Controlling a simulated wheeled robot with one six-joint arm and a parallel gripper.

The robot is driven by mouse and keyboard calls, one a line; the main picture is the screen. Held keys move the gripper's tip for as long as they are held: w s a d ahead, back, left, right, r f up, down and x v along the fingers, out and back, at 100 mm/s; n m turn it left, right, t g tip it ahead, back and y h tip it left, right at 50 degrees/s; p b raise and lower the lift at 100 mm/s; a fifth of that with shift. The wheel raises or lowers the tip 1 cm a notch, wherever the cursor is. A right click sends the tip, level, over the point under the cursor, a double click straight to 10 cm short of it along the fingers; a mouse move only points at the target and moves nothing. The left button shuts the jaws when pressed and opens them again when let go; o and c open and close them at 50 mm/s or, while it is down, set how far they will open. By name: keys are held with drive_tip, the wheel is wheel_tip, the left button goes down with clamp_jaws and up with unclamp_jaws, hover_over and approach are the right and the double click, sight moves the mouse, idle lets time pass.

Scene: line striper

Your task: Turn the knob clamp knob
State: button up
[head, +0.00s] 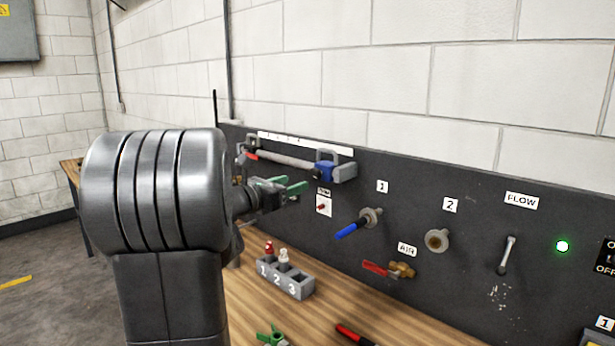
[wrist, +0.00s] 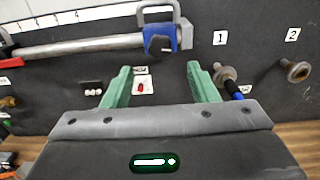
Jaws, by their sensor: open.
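My gripper (head: 298,190) has green fingers that stand apart with nothing between them. It is in front of the dark panel, and the wrist view shows its open fingertips (wrist: 158,70). A small red knob on a white plate (head: 323,206) sits under a small label on the panel, just right of the fingers in the head view. In the wrist view the red knob (wrist: 141,88) appears between the fingers, nearer the left one. The label is too small to read, so I cannot tell whether this is the clamp's knob. A blue clamp-like block (wrist: 160,40) holds a grey bar above it.
A blue-handled valve (head: 352,229) sticks out right of the gripper, by label 1. A red-handled valve (head: 388,269) is lower right. A grey numbered block (head: 285,277) stands on the wooden bench (head: 240,310). A green item (head: 272,337) lies at the bench front.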

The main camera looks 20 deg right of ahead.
sight(313, 177)
drive_tip(key=p+x, duration=0.1)
drive_tip(key=x, duration=0.6)
drive_tip(key=c, duration=1)
